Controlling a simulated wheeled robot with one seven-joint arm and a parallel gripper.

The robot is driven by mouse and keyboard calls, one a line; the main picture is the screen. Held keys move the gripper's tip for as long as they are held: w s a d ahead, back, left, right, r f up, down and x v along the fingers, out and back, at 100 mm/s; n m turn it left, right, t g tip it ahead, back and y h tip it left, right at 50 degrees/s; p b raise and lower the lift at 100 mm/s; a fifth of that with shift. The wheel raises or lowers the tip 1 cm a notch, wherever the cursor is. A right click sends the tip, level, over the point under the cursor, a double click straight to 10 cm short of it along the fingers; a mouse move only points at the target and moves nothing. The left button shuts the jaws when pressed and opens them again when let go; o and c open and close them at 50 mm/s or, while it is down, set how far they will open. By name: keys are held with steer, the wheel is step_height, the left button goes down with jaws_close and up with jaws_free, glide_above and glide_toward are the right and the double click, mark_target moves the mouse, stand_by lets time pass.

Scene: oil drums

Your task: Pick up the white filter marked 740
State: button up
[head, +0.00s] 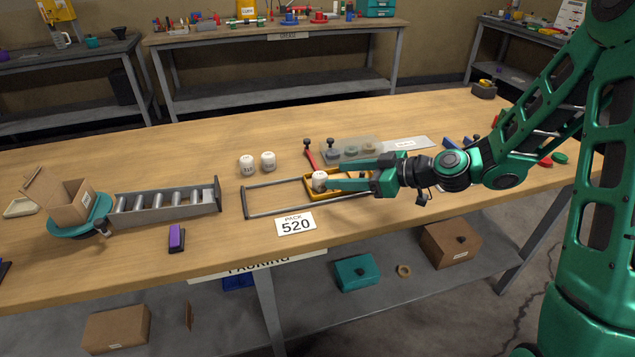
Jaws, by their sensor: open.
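Three small white filters are in the head view. Two stand side by side on the wooden bench, a left one (247,166) and a right one (268,161). A third white filter (319,181) is in a yellow tray (346,193). Dark marks on the filters are too small to read, so I cannot tell which is marked 740. My gripper (325,177) is open, reaching in from the right with its fingertips at the third filter. I cannot tell whether they touch it.
Metal rails (278,184) run beside the yellow tray. A roller conveyor (165,202) and an open cardboard box (70,201) on a teal turntable are left. A grey plate with round parts (347,151) lies behind my gripper. The bench between conveyor and rails is mostly clear.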

mark_target(326, 176)
steer(key=shift+f+x, duration=0.15)
steer(key=shift+x, duration=1.25)
steer(key=shift+f+x, duration=0.1)
steer(key=shift+x, duration=1.3)
steer(key=shift+s, duration=0.15)
steer(key=c, duration=1.2)
